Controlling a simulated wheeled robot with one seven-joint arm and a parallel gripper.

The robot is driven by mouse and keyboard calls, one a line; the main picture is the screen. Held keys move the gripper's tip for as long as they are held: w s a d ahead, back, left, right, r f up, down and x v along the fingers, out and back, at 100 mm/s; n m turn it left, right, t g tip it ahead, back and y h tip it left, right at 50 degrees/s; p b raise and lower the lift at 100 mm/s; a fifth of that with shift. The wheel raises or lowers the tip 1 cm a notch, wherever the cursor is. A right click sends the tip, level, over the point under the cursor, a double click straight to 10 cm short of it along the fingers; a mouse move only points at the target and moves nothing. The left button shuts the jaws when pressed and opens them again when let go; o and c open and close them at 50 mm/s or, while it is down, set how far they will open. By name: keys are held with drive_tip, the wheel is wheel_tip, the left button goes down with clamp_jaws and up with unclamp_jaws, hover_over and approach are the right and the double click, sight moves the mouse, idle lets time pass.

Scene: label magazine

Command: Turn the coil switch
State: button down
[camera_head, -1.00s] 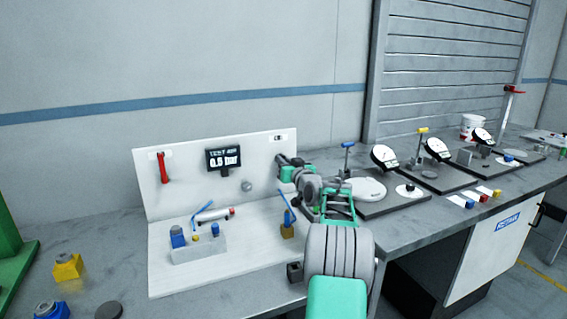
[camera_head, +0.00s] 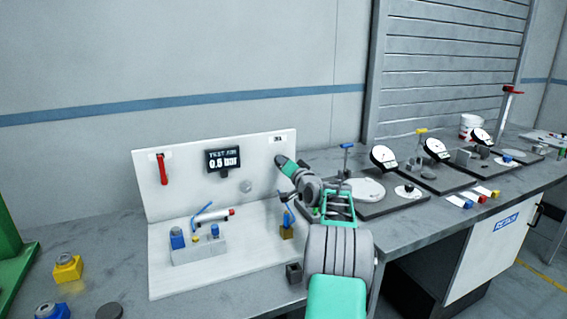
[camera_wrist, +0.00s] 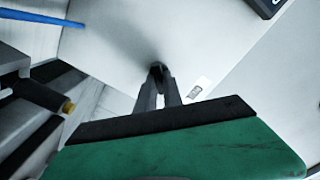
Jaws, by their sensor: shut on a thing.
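In the wrist view the two narrow fingers of my gripper (camera_wrist: 160,77) are shut on a small dark knob (camera_wrist: 157,67), which I take to be the coil switch. It sits on the white upright panel (camera_wrist: 120,40), beside a small printed label (camera_wrist: 198,87). The knob's handle angle cannot be read, as the fingers and a dark shadow cover it. In the head view the label (camera_head: 279,138) is near the panel's top right corner. The end of my arm covers the panel just below it, hiding the switch and my fingertips.
A pressure display (camera_head: 224,160) and a red lever (camera_head: 162,169) are on the panel. Gauge stations line the bench (camera_head: 400,225) to the right.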

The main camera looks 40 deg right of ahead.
idle(0.4)
drive_tip(key=c, duration=1.5)
unclamp_jaws()
drive_tip(key=b+v, duration=0.1)
drive_tip(key=v, duration=0.6)
drive_tip(key=shift+s+a, duration=0.15)
drive_tip(key=shift+s, duration=0.25)
